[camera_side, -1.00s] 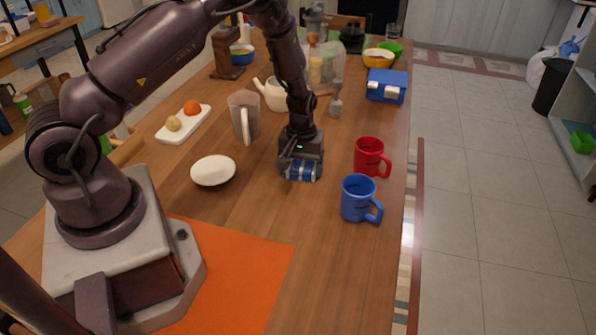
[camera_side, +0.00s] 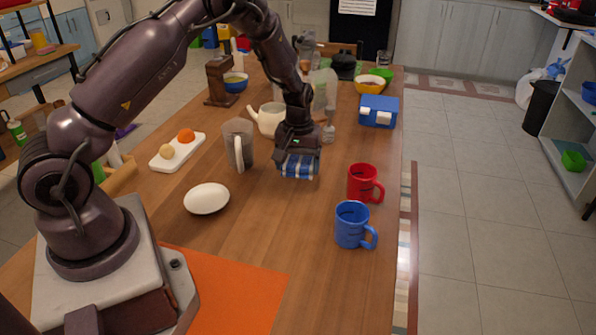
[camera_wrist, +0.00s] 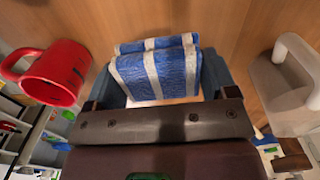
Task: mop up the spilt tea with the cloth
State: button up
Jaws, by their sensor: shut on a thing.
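The cloth (camera_side: 300,167) is blue with white stripes and folded over. My gripper (camera_side: 299,155) is shut on it, and the cloth hangs below the fingers over the middle of the table. In the wrist view the cloth (camera_wrist: 155,70) shows between my fingers (camera_wrist: 160,88), with bare wood beyond it. I cannot tell whether the cloth touches the table. I cannot make out any spilt tea in either view; the wood right under the cloth and gripper is hidden.
A pitcher (camera_side: 238,146) stands just left of my gripper, with a teapot (camera_side: 268,119) behind. A red mug (camera_side: 362,183) and a blue mug (camera_side: 351,224) stand to the right. A white dish (camera_side: 206,198) lies front left.

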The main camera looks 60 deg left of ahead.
jog(key=shift+r, duration=0.7)
